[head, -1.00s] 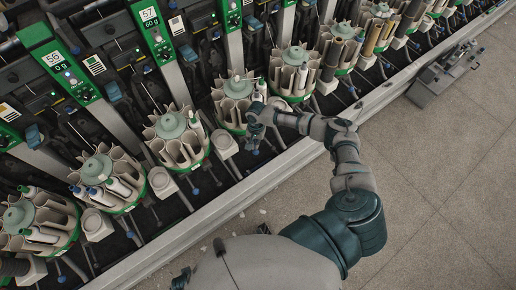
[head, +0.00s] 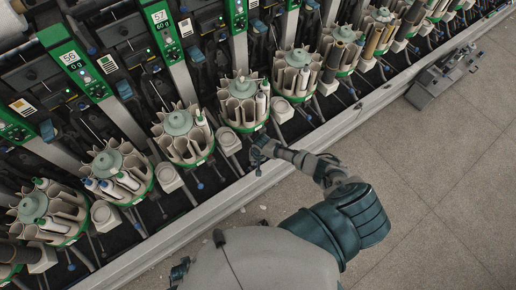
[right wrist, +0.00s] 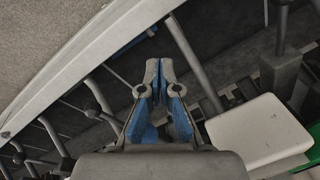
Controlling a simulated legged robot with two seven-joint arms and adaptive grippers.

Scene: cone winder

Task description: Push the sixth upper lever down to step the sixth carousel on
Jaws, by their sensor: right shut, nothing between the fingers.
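My right gripper (head: 262,150) is shut and empty in the head view. It is low in front of a beige carousel (head: 242,106) with a green base, near the long front rail. In the right wrist view its fingers (right wrist: 158,66) meet at the tips, with nothing between them. Thin levers with dark or blue knobs stick out at the front of the carousels; one lever knob (head: 200,186) shows left of the gripper. Another lever knob (right wrist: 93,113) is left of the fingers in the wrist view. I cannot tell which lever is the sixth. My left gripper is not seen.
More carousels stand in a row, including one to the left (head: 181,138) and one to the right (head: 298,72). Square pale pads (head: 228,140) sit between them. The grey rail (head: 225,200) borders the row. The tiled floor (head: 440,170) is clear beside a grey box (head: 432,88).

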